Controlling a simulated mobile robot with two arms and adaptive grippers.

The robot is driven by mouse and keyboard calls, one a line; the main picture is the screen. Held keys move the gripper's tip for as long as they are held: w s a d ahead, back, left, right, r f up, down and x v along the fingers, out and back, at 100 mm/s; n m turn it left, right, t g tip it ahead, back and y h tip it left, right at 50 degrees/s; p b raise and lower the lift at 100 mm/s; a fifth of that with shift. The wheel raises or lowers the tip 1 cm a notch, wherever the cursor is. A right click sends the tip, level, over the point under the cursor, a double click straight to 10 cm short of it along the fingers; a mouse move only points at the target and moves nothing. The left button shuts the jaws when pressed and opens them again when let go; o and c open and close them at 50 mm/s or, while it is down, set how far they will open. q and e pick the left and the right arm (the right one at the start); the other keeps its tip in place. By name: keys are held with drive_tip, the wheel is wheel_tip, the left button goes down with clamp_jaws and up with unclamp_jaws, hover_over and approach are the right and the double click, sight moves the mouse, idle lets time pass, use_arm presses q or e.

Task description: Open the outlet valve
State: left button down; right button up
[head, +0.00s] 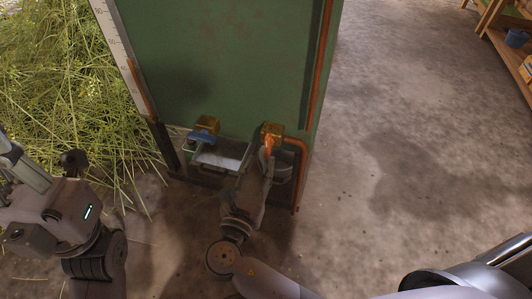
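A green tank (225,60) stands upright in the middle of the head view, with two brass valves low on its front. The left valve (206,125) has a blue handle (201,137). The right valve (272,129) has an orange handle (268,146). No label shows which one is the outlet. My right gripper (266,163) is right at the orange handle and partly covers it. I cannot tell whether its fingers are closed on the handle. My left gripper (73,160) is at the left, well away from both valves; its fingers are not clear.
Grey trays (222,160) sit under the valves. An orange pipe (302,178) runs down the tank's right edge. A heap of cut herbs (60,70) lies at the left. A wooden shelf (508,50) stands at the far right. The concrete floor (410,130) on the right is clear.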

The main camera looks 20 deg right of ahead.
sight(267, 148)
drive_tip(key=b+x, duration=0.1)
drive_tip(key=x, duration=0.5)
drive_tip(key=shift+w+b, duration=0.1)
drive_tip(key=shift+b, duration=0.25)
clamp_jaws()
